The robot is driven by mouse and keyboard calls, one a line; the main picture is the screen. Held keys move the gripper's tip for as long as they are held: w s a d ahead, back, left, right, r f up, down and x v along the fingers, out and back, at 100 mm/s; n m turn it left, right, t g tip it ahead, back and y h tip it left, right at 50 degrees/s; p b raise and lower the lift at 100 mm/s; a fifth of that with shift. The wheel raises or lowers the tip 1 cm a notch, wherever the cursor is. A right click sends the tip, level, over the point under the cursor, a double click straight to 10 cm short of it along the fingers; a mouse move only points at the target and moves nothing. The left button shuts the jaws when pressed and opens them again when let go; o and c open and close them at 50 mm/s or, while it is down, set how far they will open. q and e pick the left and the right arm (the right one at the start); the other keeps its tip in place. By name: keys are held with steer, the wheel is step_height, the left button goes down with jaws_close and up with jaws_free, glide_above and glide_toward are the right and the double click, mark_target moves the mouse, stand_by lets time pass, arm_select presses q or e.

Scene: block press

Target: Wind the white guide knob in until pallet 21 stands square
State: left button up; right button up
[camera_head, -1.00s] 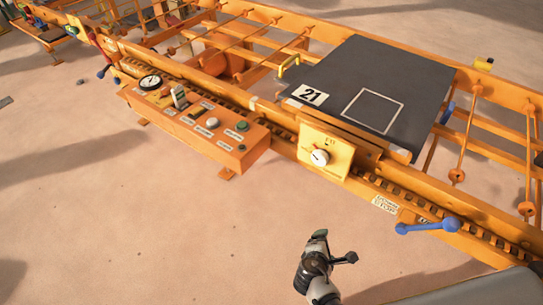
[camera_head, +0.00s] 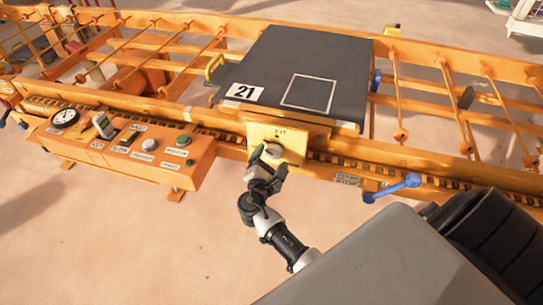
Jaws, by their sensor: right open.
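The dark grey pallet (camera_head: 342,70) with the white label 21 (camera_head: 244,92) lies on the orange roller frame; I cannot tell for sure whether it stands square. The white guide knob (camera_head: 272,149) is on a yellow plate (camera_head: 293,137) at the frame's near side, below the pallet. My right gripper (camera_head: 269,161) is open at the knob, its fingers to either side of the knob's lower part. They partly hide it, and I cannot tell whether they touch it. My left gripper is not in view.
An orange control box (camera_head: 130,162) with a gauge (camera_head: 65,118) and several buttons stands left of the plate. A blue-ended lever (camera_head: 392,188) sticks out to the right of the gripper. The sandy floor in front of the box is clear.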

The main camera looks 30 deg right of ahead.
steer(key=shift+w+d, duration=0.5)
steer(key=shift+d, duration=0.05)
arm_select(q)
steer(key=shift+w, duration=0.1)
arm_select(e)
steer(key=c, duration=0.9)
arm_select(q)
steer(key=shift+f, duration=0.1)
arm_select(e)
steer(key=shift+f, duration=0.1)
steer(key=m+b, duration=0.3)
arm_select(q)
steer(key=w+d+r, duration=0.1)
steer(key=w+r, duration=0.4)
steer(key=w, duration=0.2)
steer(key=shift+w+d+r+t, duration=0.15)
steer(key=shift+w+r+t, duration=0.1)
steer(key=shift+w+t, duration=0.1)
